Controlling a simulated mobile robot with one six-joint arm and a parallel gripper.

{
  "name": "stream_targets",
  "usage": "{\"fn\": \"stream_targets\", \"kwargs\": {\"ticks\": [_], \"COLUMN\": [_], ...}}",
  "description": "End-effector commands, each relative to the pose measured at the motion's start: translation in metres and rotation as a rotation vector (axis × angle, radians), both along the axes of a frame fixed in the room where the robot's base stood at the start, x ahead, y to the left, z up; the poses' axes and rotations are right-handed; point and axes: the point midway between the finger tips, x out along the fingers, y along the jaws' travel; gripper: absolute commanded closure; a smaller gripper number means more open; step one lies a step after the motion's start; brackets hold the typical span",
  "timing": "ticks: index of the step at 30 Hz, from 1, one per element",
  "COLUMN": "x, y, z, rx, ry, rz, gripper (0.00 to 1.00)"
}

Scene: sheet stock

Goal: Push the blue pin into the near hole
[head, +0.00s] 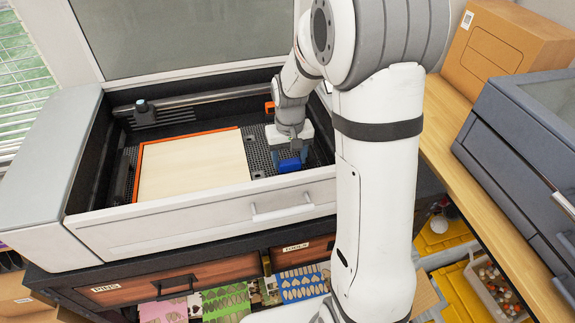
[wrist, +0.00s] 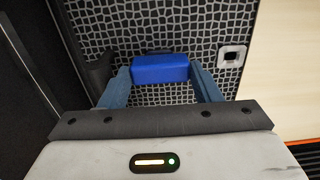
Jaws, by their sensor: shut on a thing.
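My gripper (wrist: 160,82) is shut on the blue pin (wrist: 160,68), with one blue-grey finger at each end of it. In the head view the pin (head: 289,165) shows below the gripper, over the black perforated bed of the open machine. A square socket with a dark opening, the near hole (wrist: 232,57), lies to the right of the pin in the wrist view. It seems to be the small dark square left of the gripper in the head view (head: 258,174). The pin is apart from this hole; its lower end is hidden.
A pale sheet (head: 195,165) with an orange edge strip lies left of the gripper on the bed. The machine's front wall (head: 200,205) stands close on the near side. A dark rail (head: 195,105) runs along the back.

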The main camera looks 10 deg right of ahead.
Motion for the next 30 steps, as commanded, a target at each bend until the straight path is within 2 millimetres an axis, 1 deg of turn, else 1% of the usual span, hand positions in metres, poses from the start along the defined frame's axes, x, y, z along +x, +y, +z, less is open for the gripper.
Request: {"fn": "stream_targets", "kwargs": {"ticks": [8,30], "x": [0.000,0.000], "y": [0.000,-0.001], "z": [0.005,0.042], "rx": [0.000,0.000], "ry": [-0.001,0.000], "rz": [0.000,-0.001], "gripper": [0.65,0.65]}}
